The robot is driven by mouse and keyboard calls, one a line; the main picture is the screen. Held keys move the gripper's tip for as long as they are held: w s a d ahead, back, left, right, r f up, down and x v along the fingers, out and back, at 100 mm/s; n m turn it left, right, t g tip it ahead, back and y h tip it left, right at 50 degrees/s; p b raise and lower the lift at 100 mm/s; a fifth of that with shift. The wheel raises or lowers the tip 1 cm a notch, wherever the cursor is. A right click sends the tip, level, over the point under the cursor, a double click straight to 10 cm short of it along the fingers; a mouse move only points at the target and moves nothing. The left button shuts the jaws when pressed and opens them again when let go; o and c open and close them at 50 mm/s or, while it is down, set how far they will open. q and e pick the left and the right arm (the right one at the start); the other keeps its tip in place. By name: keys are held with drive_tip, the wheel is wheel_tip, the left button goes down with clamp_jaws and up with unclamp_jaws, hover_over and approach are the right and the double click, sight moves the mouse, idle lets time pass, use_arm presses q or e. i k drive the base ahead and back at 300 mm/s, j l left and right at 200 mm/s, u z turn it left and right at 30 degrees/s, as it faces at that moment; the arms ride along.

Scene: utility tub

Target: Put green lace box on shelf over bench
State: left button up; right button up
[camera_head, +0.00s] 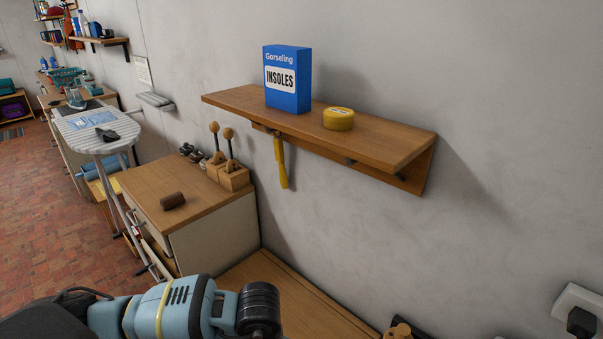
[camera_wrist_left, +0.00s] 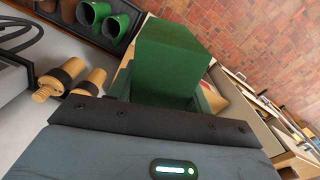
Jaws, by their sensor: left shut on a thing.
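The green lace box (camera_wrist_left: 172,52) shows large in the left wrist view, held in my left gripper (camera_wrist_left: 165,92), which is shut on it. In the head view my left arm comes in low at the left, and neither its fingertips nor the green box shows there. The wooden shelf (camera_head: 392,139) is fixed to the wall above the bench (camera_head: 290,283). A blue insoles box (camera_head: 288,80) stands upright on the shelf, with a round yellow tin (camera_head: 338,119) to its right. My right gripper is in neither view.
The right end of the shelf top is bare. A yellow-handled tool (camera_head: 281,162) hangs under the shelf. A cabinet (camera_head: 190,203) to the left carries a brown roll (camera_head: 173,201) and wooden pegs.

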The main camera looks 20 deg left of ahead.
sight(243, 96)
drive_tip(key=j+z, duration=0.1)
drive_tip(key=z, duration=0.35)
drive_tip(key=j+z, duration=0.15)
drive_tip(key=z, duration=0.25)
drive_tip(key=k+j+z, duration=0.1)
drive_tip(key=j+z, duration=0.2)
drive_tip(key=k+j+z, duration=0.1)
drive_tip(key=j+z, duration=0.2)
drive_tip(key=k+j+z, duration=0.15)
drive_tip(key=j, duration=0.35)
drive_tip(key=k+j+z, duration=0.15)
drive_tip(key=k+j, duration=0.25)
drive_tip(key=k+j+z, duration=0.2)
drive_tip(key=j, duration=0.35)
drive_tip(key=k+j, duration=0.85)
drive_tip(key=j, duration=0.25)
